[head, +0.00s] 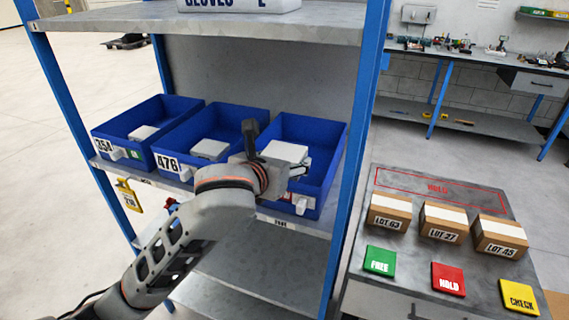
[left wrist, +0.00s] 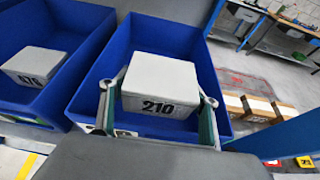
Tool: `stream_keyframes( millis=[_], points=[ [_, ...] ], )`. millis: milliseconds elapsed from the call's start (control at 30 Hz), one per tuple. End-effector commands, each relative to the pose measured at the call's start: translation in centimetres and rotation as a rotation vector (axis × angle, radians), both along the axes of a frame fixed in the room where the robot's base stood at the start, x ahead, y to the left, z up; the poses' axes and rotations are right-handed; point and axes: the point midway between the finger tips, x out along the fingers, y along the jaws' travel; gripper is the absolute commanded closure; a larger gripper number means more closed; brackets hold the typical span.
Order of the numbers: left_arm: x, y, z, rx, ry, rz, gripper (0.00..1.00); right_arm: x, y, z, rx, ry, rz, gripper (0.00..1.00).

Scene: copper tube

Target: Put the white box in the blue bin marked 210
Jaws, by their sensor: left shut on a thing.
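The white box (left wrist: 160,88), marked 210 on its front, is between the fingers of my left gripper (left wrist: 160,104), which is shut on it. In the head view the white box (head: 285,151) shows at the end of my left gripper (head: 284,165), over the right-hand blue bin (head: 334,136). In the left wrist view the walls of this blue bin (left wrist: 207,62) surround the box; I cannot tell if it touches the floor. The bin's number is not readable, partly behind my arm. My right gripper is not in view.
Blue bins marked 354 (head: 152,112) and 476 (head: 190,124) stand to the left, each with a white box inside. A blue post (head: 358,120) rises right of the bins, and a shelf (head: 200,22) lies above. Cartons (head: 442,222) sit on the table at right.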

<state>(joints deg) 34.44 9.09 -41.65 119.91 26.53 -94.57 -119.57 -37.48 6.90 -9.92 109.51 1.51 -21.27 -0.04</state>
Motion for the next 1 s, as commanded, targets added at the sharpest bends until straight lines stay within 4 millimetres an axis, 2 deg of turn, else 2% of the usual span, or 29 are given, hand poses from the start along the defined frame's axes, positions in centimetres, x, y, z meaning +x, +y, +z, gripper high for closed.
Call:
stream_keyframes(
  millis=[100,433,933,967,1000],
  points=[
    [0.0,0.0,-0.9,-0.001,-0.002,0.000,0.69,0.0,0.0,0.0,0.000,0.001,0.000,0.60],
    [0.0,0.0,-1.1,-0.001,-0.003,-0.001,0.69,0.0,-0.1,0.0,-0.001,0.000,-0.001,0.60],
    [-0.1,0.0,-2.9,0.005,0.009,0.000,0.69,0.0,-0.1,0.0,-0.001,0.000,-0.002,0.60],
    [-0.1,0.0,-3.1,0.006,0.013,0.000,0.32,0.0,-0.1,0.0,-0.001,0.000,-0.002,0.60],
    [-0.1,0.0,-3.1,0.008,0.014,0.000,0.23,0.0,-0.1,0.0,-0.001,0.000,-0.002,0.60]
  ],
)
